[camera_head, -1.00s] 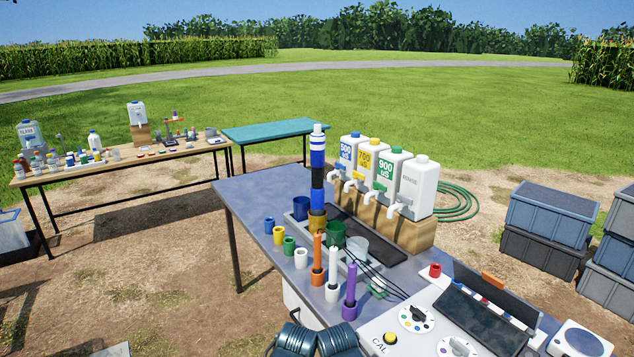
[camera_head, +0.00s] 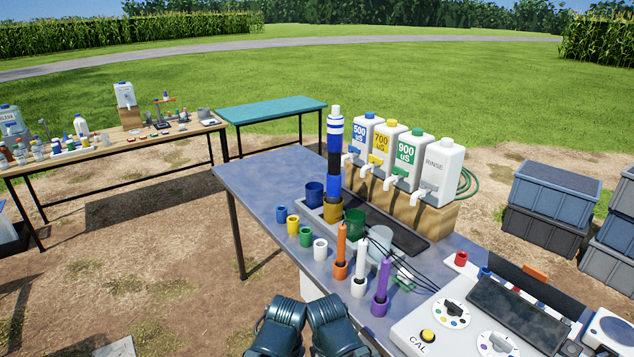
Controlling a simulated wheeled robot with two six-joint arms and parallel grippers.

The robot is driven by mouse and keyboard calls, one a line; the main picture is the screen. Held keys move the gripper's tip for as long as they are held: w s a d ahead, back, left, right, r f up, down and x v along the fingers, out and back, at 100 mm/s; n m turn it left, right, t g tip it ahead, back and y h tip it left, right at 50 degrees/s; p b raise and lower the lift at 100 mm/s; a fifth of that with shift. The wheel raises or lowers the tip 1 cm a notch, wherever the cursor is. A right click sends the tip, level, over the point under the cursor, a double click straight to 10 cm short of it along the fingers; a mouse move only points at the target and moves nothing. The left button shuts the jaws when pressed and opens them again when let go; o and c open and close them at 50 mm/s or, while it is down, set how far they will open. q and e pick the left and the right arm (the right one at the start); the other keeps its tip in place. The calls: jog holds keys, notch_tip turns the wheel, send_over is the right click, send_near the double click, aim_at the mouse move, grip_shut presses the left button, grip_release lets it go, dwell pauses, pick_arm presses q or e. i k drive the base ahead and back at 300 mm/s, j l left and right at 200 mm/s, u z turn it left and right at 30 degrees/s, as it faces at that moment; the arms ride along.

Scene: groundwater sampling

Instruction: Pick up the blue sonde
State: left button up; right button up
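The blue sonde (camera_head: 333,184) is a tall upright cylinder with blue, black and white bands. It stands in a yellow cup (camera_head: 333,212) on the near grey table (camera_head: 262,184). Nothing of mine touches it. Two dark ribbed parts of my own arms show at the bottom middle edge, well in front of and below the sonde. My gripper fingers do not show.
Small coloured holders line the table's left side, with orange, white and purple probes (camera_head: 382,280) in front. Labelled jugs (camera_head: 406,160) on a wooden block (camera_head: 422,212) stand behind right. A control box (camera_head: 440,318) fills the right front. Cables run between.

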aim_at(334, 125)
jog(key=i+j, duration=0.2)
jog(key=j, duration=0.15)
jog(key=i+j, duration=0.2)
jog(key=j, duration=0.15)
jog(key=i+j, duration=0.2)
jog(key=j, duration=0.15)
jog(key=z, duration=1.4)
